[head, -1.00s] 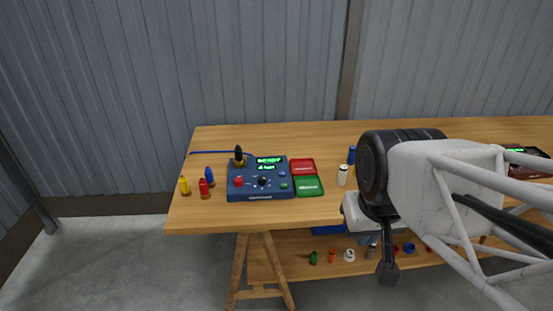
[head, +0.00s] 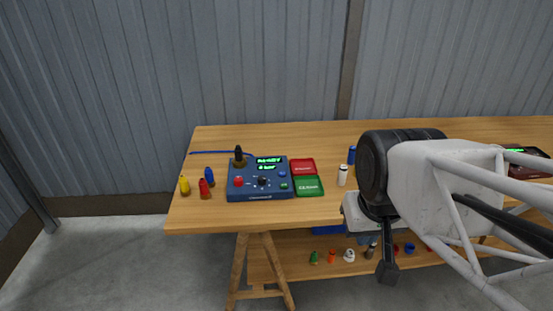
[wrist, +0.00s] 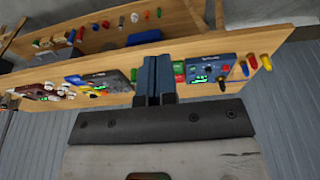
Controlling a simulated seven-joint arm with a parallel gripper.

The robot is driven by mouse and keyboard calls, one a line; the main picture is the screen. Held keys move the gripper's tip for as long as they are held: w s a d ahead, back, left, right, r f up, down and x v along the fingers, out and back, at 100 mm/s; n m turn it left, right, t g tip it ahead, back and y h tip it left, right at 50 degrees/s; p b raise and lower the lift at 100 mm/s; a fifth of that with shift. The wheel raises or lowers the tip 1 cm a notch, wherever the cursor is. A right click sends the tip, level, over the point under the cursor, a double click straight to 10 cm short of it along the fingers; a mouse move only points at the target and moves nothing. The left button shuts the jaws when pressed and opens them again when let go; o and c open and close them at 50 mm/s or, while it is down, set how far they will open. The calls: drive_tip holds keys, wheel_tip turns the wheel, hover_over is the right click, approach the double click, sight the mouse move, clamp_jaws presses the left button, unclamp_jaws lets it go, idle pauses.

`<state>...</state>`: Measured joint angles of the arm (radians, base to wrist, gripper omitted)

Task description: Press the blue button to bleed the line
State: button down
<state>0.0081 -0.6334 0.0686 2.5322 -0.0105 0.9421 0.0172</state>
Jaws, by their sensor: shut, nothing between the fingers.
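A dark blue console (head: 258,194) stands on the wooden table, left of centre in the head view. Its blue button (head: 282,174) is at the right side of its face, just above a green button (head: 284,186). A red button (head: 239,181), a black knob (head: 262,181) and a lit green display (head: 269,162) are also on it. The console shows upside down in the wrist view (wrist: 207,72), right of my gripper (wrist: 155,62). My gripper's fingers are shut and empty, apart from the console. In the head view, my arm is well right of the console; the fingers are not clearly visible.
A red tray (head: 302,167) and a green tray (head: 309,187) lie right of the console. A white bottle (head: 342,176) and a blue one (head: 352,155) stand between them and my arm. Small coloured bottles (head: 204,188) stand left. A lower shelf (head: 300,270) holds several small items.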

drive_tip(key=m+t+y, duration=0.4)
drive_tip(key=m+y, duration=0.2)
drive_tip(key=m, duration=1.3)
hover_over(282, 174)
wheel_tip(282, 174, down, 16)
drive_tip(key=shift+f+n, duration=0.2)
drive_tip(key=shift+n, duration=0.1)
drive_tip(key=shift+f, duration=4.25)
drive_tip(key=shift+f, duration=0.4)
